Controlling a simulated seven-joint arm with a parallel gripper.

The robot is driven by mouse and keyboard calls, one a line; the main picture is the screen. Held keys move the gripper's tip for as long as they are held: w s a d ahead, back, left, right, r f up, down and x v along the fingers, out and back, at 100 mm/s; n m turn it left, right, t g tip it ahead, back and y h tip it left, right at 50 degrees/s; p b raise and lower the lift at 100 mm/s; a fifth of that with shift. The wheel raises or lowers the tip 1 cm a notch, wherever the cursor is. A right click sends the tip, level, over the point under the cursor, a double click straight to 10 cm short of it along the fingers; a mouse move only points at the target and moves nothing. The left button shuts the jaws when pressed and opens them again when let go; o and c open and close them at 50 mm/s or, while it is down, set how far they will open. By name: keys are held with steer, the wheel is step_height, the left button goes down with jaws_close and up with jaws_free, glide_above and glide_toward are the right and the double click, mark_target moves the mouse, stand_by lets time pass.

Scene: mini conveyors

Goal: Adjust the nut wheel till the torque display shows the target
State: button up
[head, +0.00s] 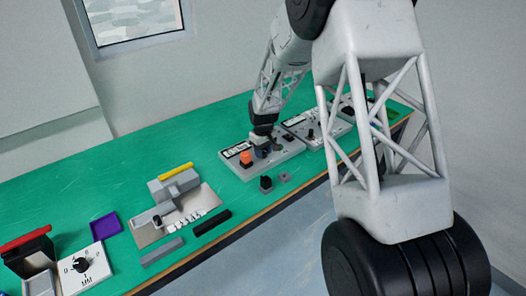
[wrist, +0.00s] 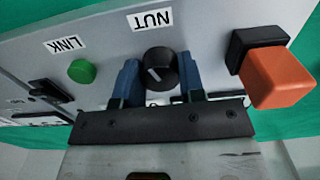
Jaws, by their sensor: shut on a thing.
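The nut wheel (wrist: 161,66) is a round black knob with a pale pointer line, below an upside-down NUT label (wrist: 151,20) in the wrist view. My gripper (wrist: 160,84) has one blue finger on each side of the wheel and is shut on it. In the head view my gripper (head: 263,149) is down at a grey panel (head: 288,159) on the green table, hiding the wheel. A dark display strip (head: 236,149) with pale marks lies on this panel, too small to read. I cannot tell whether it is the torque display.
An orange block-shaped button (wrist: 280,77) on a black base stands close to the right finger in the wrist view. A green button (wrist: 82,71) by a LINK label is at left. A similar panel (head: 318,127) stands behind. The table (head: 125,160) is clear at back left.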

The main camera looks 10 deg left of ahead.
steer(key=m, duration=1.1)
stand_by(0.3)
steer(key=shift+m, duration=0.3)
steer(key=o, duration=0.9)
steer(key=shift+r, duration=3.95)
